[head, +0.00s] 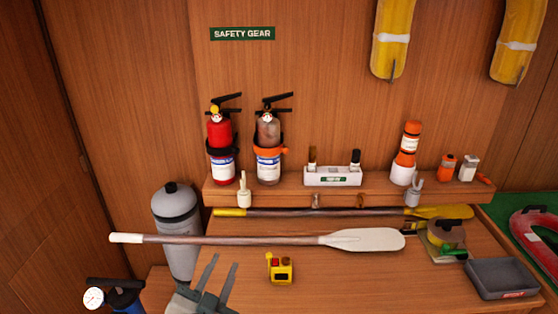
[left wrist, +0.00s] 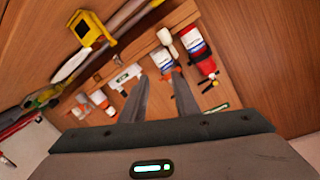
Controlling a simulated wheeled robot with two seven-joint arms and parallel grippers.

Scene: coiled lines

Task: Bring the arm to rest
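My left gripper (head: 225,262) is at the bottom of the head view, over the left part of the wooden bench top (head: 345,285). Its two grey fingers are spread apart with nothing between them. In the left wrist view the fingers (left wrist: 160,74) are also apart and empty, with the shelf and its gear beyond them. A yellow device (head: 280,269) lies on the bench to the right of the gripper, apart from it. It also shows in the left wrist view (left wrist: 91,29). My right gripper is not in view.
A white-ended paddle (head: 270,239) lies behind my gripper. A grey cylinder (head: 177,225) and a blue pump (head: 122,300) stand left. A red extinguisher (head: 220,133) and a worn one (head: 268,133) stand at the shelf. A grey tray (head: 502,279) sits right. The bench's middle front is clear.

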